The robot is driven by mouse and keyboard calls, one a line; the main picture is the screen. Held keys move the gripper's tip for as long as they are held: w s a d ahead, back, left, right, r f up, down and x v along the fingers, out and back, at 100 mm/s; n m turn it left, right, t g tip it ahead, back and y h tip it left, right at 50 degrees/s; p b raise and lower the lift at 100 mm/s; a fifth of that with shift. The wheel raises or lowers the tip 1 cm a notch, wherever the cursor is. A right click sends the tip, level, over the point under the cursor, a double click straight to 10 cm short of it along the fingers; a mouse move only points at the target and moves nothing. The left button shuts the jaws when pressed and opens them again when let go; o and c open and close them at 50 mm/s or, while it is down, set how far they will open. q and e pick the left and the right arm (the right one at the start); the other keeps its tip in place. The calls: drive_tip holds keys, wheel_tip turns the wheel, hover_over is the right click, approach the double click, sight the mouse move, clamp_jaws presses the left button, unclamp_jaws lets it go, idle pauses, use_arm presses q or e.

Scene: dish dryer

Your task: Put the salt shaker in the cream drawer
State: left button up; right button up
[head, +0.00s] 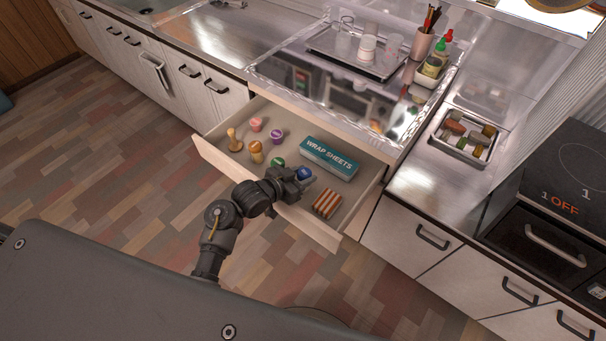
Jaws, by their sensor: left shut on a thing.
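The cream drawer (211,152) is pulled open below the counter. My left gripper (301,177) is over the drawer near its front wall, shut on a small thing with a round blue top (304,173). The gripper hides most of this thing, so I cannot tell whether it is the salt shaker or whether it touches the drawer floor. Inside the drawer are small pieces with pink (256,124), purple (276,136) and green (278,162) tops, and two wooden-looking pieces (256,150). My right gripper is out of view.
A teal wrap sheets box (329,158) and a striped box (327,204) fill the drawer's right part. On the counter, a metal tray (333,45) holds cups. A smaller tray of several jars (443,141) stands at right, beside the black stove (572,165).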

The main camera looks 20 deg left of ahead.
use_arm(q)
drive_tip(key=shift+s+f, duration=0.25)
drive_tip(key=shift+f, duration=0.35)
drive_tip(key=o, duration=1)
drive_tip(key=shift+s+f, duration=0.1)
drive_tip(key=shift+f, duration=0.05)
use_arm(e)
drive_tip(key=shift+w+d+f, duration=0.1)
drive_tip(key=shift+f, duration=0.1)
use_arm(q)
drive_tip(key=shift+r, duration=0.25)
drive_tip(key=v, duration=0.3)
drive_tip(key=p+v, duration=0.1)
drive_tip(key=v, duration=0.3)
drive_tip(key=r+v, duration=0.1)
drive_tip(key=v, duration=0.3)
drive_tip(key=shift+w+r, duration=0.1)
drive_tip(key=shift+w, duration=0.15)
drive_tip(key=shift+s+a+r, duration=0.25)
drive_tip(key=shift+s, duration=0.05)
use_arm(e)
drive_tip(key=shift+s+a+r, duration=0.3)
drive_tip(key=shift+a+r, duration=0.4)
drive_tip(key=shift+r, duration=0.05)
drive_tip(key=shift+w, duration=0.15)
